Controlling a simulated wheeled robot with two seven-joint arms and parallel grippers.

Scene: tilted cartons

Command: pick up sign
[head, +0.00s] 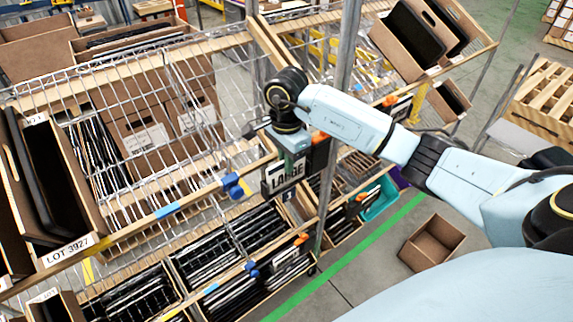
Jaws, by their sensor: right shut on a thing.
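A black sign (284,184) with a white panel reading "LARGE" shows near the centre, at the front edge of the wire shelf. My right gripper (291,158) comes down from above and is shut on the sign's upper part. The fingertips are small and partly hidden, so the exact grip is hard to see. I cannot tell whether the sign touches the shelf edge. My left gripper is not in view.
A metal post (346,45) stands close beside my right wrist. Cartons of dark items fill the shelves, including a tilted carton (75,254) labelled LOT 3927. Blue clips (233,187) sit on the shelf edge. An open box (431,242) lies on the floor.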

